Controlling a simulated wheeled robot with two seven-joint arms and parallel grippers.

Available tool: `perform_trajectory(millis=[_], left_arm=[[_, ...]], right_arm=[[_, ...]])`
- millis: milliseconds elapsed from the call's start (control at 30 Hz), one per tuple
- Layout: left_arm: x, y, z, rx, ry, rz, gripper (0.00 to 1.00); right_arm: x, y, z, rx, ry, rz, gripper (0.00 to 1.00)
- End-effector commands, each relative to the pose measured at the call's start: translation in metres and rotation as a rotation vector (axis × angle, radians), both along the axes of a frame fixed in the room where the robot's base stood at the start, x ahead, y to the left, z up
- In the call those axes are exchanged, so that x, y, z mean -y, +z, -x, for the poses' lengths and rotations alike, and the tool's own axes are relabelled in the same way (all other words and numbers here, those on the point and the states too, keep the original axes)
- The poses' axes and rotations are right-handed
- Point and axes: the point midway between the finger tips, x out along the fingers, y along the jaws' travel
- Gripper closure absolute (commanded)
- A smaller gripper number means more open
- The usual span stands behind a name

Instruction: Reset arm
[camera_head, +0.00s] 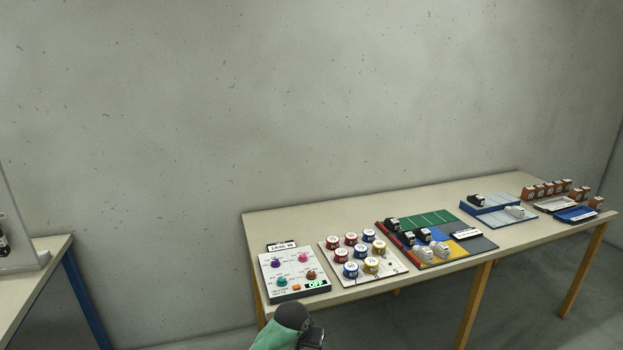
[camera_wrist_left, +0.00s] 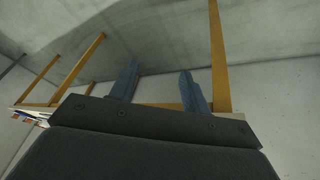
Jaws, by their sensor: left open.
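My left gripper (camera_wrist_left: 159,73) shows in the left wrist view with its two blue-grey fingers apart and nothing between them. Behind the fingers are wooden legs of a table and bare grey wall or floor. In the head view a green and dark part of one of my arms is at the bottom, just in front of the table (camera_head: 340,208); I cannot tell which arm it is, and no fingers show there. My right gripper is not in view.
The table carries a control panel reading OFF (camera_head: 297,272), a white board with round tins (camera_head: 330,264), a coloured board with shoes (camera_head: 441,217), a blue-edged tray (camera_head: 497,210) and small brown boxes (camera_head: 596,203). Another table (camera_head: 40,265) stands left, with a gap between.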

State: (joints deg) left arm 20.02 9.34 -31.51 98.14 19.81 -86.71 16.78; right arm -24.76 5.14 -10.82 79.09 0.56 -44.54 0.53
Motion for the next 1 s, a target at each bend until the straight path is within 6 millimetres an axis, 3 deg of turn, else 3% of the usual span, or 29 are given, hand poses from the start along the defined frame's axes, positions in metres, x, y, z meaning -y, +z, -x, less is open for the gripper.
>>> perform_trajectory(millis=[33, 500, 1000], left_arm=[[-0.003, -0.007, 0.016, -0.005, 0.001, 0.007, 0.53], [-0.057, -0.035, 0.148, -0.008, 0.035, 0.013, 0.53], [-0.141, -0.031, 0.293, -0.018, 0.109, -0.058, 0.53]], right_arm=[[0.000, 0.000, 0.000, 0.000, 0.000, 0.000, 0.64], [-0.003, 0.000, 0.001, -0.001, -0.001, -0.003, 0.64], [-0.001, 0.000, 0.001, 0.000, 0.000, -0.001, 0.64]])
